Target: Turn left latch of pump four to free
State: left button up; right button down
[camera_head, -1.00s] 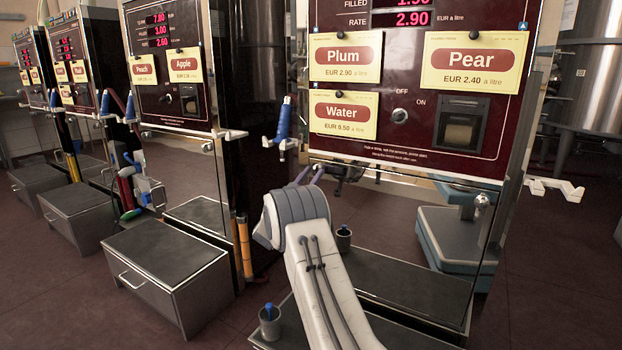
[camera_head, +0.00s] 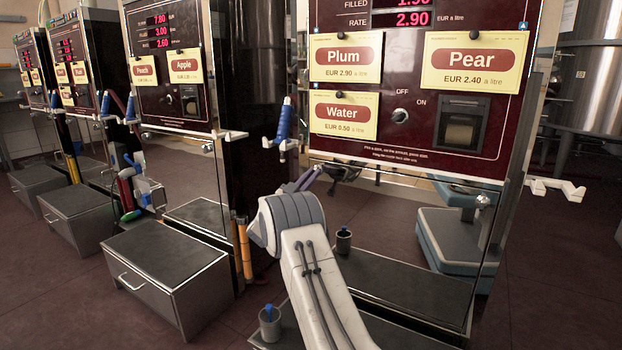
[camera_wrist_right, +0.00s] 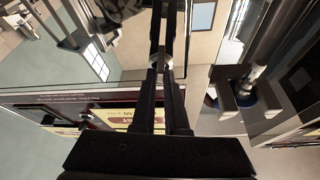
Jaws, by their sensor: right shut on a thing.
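The nearest pump (camera_head: 400,150) has a dark red front with plum, pear and water cards. Its right latch, a small silver knob (camera_head: 482,201), shows below the panel's lower right corner. Its left latch is hidden in the head view by my right gripper (camera_head: 312,174), whose fingers reach the panel's lower left edge. In the right wrist view my right gripper (camera_wrist_right: 161,68) is shut on a small silver knob (camera_wrist_right: 161,60), which appears to be the left latch; its turn angle cannot be told. My left gripper is not in view.
A blue nozzle (camera_head: 285,122) hangs on a white holder just left of the panel. An empty white holder (camera_head: 555,188) sticks out at right. A small cup (camera_head: 270,322) stands on the step below. More pumps and grey boxes (camera_head: 165,275) stand at left.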

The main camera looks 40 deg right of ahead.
jog(key=shift+w+r+m+g+y+p, duration=0.1)
jog(key=shift+m+g+y+p, duration=0.75)
jog(key=shift+m, duration=2.3)
jog(key=shift+r+m+g+y, duration=0.1)
jog(key=shift+m+g+y, duration=0.2)
jog(key=shift+m+g, duration=2.05)
jog(key=shift+w+r+m+g+y+p, duration=0.1)
jog(key=shift+m+g+y+p, duration=0.3)
jog(key=shift+m, duration=3.6)
jog(key=shift+s+y, duration=0.1)
jog(key=shift+y, duration=0.15)
jog(key=c, duration=0.9)
grip_release()
jog(key=shift+c, duration=0.2)
jog(key=shift+a, duration=0.15)
